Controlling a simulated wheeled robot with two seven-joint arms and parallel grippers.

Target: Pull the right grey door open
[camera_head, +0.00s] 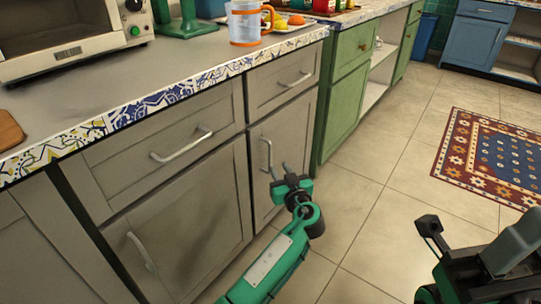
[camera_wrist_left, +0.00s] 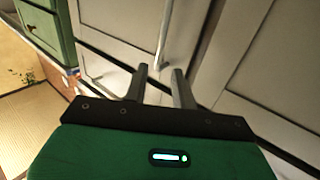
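The right grey door (camera_head: 285,150) is shut, below a grey drawer and beside the green cabinet. Its upright metal handle (camera_head: 266,155) is near its left edge. In the left wrist view the handle (camera_wrist_left: 164,38) runs down toward the gap between my fingers. My left gripper (camera_head: 279,172) is open, close to the lower end of the handle. Its two spread fingers also show in the left wrist view (camera_wrist_left: 159,78); I cannot tell whether the handle is between them. Part of my right arm is at the lower right; its gripper state is unclear.
The left grey door (camera_head: 190,225) and wide grey drawer (camera_head: 170,145) are shut. The green cabinet (camera_head: 348,100) stands to the right. Tiled floor (camera_head: 375,180) is clear before the cabinets; a patterned rug (camera_head: 495,155) lies right.

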